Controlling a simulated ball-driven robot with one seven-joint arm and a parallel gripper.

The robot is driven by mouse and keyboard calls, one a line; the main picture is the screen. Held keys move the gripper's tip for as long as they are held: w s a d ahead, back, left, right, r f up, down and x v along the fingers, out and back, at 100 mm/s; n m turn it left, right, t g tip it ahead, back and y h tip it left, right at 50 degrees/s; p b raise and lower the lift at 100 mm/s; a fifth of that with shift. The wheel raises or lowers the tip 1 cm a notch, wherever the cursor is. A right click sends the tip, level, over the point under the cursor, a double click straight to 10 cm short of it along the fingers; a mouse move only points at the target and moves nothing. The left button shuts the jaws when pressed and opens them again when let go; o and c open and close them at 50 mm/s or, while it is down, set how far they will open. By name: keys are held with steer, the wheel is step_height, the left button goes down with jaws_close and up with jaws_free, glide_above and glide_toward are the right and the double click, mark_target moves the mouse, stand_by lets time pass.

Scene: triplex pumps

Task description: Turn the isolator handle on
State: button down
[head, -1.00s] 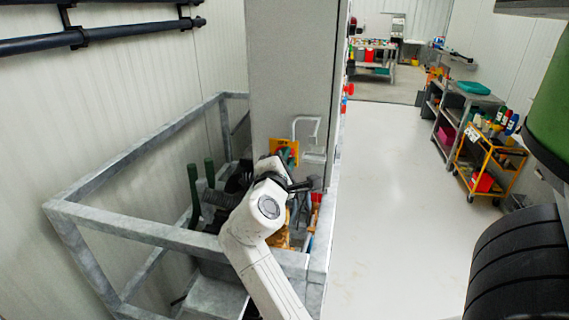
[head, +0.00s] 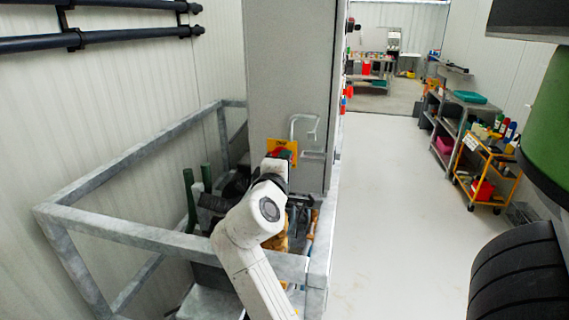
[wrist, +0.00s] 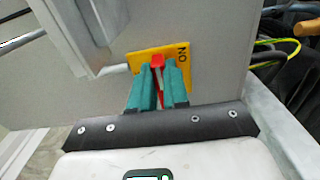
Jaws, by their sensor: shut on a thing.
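The red isolator handle (wrist: 159,66) stands in front of a yellow plate (wrist: 184,56) marked ON, on a grey cabinet face. My gripper (wrist: 160,74) has its two teal fingers shut on the handle, one on each side, with the red showing between them. In the head view, the yellow plate (head: 286,147) is low on the cabinet, and my gripper (head: 275,158) reaches it from below. The fingers cover part of the handle and plate, so the handle's exact angle is hard to tell.
A bent metal handle (head: 303,126) sticks out of the cabinet (head: 290,70) just above and right of the plate. A galvanised rail frame (head: 150,230) surrounds the cabinet base. Clear floor (head: 390,210) lies to the right, with a yellow trolley (head: 487,172) beyond.

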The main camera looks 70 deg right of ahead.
steer(key=shift+f, duration=0.1)
steer(key=c, duration=1.1)
jaws_free()
steer(key=shift+a, duration=0.15)
steer(key=a, duration=0.3)
steer(key=a+b, duration=0.1)
steer(key=a, duration=0.6)
steer(key=shift+s+a+b, duration=0.3)
steer(key=shift+s+b, duration=0.1)
steer(key=shift+a, duration=0.1)
